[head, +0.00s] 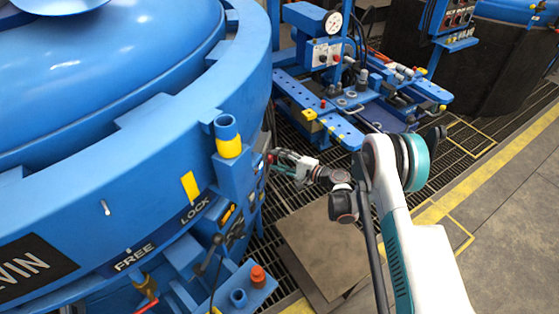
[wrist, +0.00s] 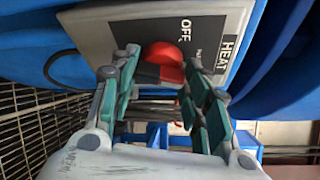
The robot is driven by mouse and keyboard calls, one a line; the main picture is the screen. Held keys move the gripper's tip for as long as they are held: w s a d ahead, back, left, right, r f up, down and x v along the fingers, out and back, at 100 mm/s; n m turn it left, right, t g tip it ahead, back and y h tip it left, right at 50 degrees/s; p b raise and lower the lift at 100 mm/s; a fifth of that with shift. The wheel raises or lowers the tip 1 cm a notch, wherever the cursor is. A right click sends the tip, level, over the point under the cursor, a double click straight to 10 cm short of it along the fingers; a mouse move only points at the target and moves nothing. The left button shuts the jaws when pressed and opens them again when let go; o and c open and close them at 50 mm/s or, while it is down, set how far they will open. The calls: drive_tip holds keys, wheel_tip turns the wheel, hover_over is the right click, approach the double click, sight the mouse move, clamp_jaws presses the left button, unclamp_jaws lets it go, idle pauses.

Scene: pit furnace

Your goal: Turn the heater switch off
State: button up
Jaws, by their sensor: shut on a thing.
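The heater switch is a red knob (wrist: 165,54) on a grey panel (wrist: 92,22) that bears the words OFF and HEAT, seen in the wrist view. My gripper (wrist: 160,72) is shut on the red knob, with a finger on each side of it. A dark part shows below the red part between the fingers. The lettering appears turned sideways, and part of it is hidden by my right finger. In the head view my gripper (head: 276,159) reaches the right side of the blue furnace (head: 245,60); a small spot of red shows at its tip.
A yellow cylinder (head: 228,140) sticks out of the furnace above left of my gripper. FREE and LOCK labels are lower left. A blue machine with a gauge (head: 332,22) stands behind. Dark floor grating and a plate (head: 325,245) lie below my arm.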

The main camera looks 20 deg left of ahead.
drive_tip(key=o, duration=1.1)
drive_tip(key=shift+c, duration=0.2)
drive_tip(key=shift+d, duration=0.1)
drive_tip(key=v, duration=1.1)
drive_tip(key=shift+s+d, duration=0.15)
drive_tip(key=shift+d, duration=0.2)
